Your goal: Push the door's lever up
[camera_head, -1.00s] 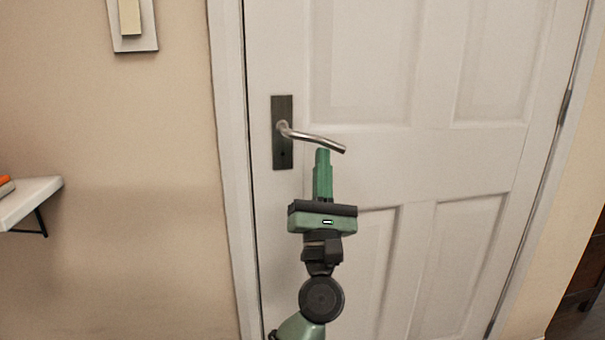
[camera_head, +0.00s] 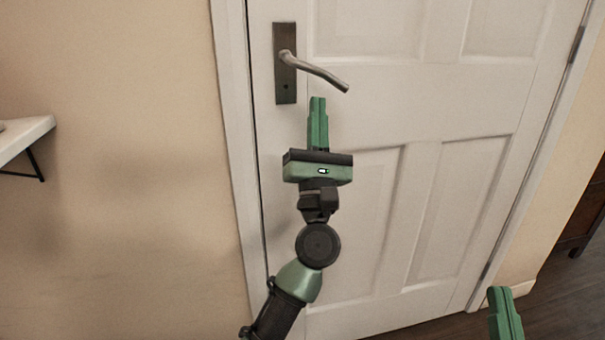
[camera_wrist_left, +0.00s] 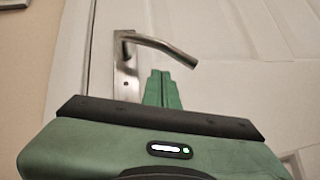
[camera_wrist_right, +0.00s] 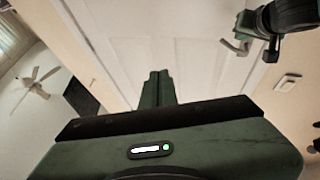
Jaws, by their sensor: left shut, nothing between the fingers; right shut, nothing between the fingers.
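The door's lever (camera_head: 318,72) is a bent silver bar on a dark upright plate (camera_head: 285,85), near the left edge of the white door (camera_head: 420,130). The lever slopes down to the right. My left gripper (camera_head: 318,103) is shut and empty, with its fingertips just below the lever and a small gap between them in the head view. In the left wrist view the lever (camera_wrist_left: 165,46) passes above the shut fingers. My right gripper (camera_head: 499,292) is shut and empty at the lower right, well away from the lever. The lever also shows in the right wrist view (camera_wrist_right: 232,46).
A white shelf (camera_head: 25,135) on a black bracket sticks out from the beige wall at the left. A dark wooden piece of furniture (camera_head: 583,215) stands at the right edge. The door face right of the lever is clear.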

